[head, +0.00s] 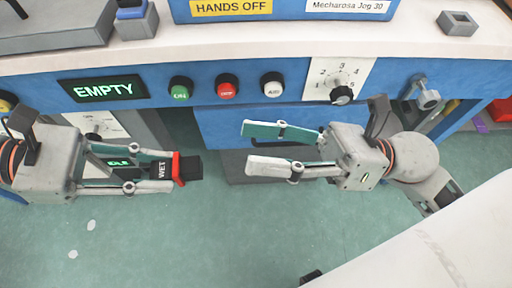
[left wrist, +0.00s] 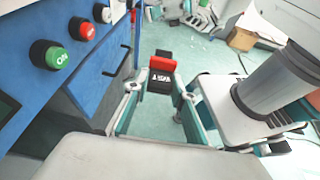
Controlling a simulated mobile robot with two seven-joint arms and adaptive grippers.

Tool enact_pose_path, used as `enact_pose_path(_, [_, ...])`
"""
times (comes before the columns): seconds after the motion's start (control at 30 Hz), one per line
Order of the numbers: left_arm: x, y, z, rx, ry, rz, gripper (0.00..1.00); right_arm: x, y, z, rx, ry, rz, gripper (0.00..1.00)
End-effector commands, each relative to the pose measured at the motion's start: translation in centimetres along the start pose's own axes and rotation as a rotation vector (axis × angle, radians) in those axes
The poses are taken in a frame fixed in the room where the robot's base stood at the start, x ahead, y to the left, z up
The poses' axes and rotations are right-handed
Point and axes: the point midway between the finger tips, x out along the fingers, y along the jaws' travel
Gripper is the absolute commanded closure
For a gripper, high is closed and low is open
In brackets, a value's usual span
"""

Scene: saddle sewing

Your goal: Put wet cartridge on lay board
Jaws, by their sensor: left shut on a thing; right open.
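The wet cartridge (head: 188,167) is a black block with a red band and the label WET. My left gripper (head: 158,170) is shut on it and holds it in the air in front of the blue machine, with its black end sticking out past the fingertips. In the left wrist view the cartridge (left wrist: 161,64) shows beyond the fingertips. My right gripper (head: 262,147) is open and empty, in front of the machine and to the right of the cartridge. I cannot pick out a lay board for certain in either view.
The blue machine front (head: 300,115) carries an EMPTY display (head: 103,88), green, red and white buttons and a dial (head: 341,94). Its pale top ledge (head: 230,42) runs along the back. A white surface (head: 430,245) fills the lower right. Green floor lies open below the grippers.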

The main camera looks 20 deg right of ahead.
Motion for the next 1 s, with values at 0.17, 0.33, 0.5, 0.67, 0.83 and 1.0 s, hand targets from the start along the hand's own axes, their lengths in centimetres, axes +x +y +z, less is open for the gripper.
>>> enact_pose_path(0.17, [0.0,0.0,0.0,0.000,-0.001,0.000,1.00,-0.5,-0.9,-1.8,-0.283,0.176,0.044,0.51])
enact_pose_path(0.33, [0.0,0.0,0.0,0.000,-0.001,0.000,1.00,-0.9,-1.6,-2.5,-0.392,0.248,0.058,0.51])
enact_pose_path(0.5, [0.0,0.0,0.0,0.000,-0.001,0.000,1.00,-0.9,-1.7,-2.6,-0.405,0.258,0.060,0.51])
enact_pose_path(0.67, [0.0,0.0,0.0,0.000,0.000,0.000,1.00,0.2,-1.6,-2.9,-0.402,0.255,0.061,0.51])
enact_pose_path(0.83, [0.0,0.0,0.0,0.000,-0.001,0.000,1.00,2.8,-1.6,-3.5,-0.403,0.251,0.061,0.51])
enact_pose_path(1.0, [0.0,0.0,0.0,0.000,-0.001,0.000,1.00,5.8,-1.6,-4.2,-0.401,0.251,0.061,0.51])
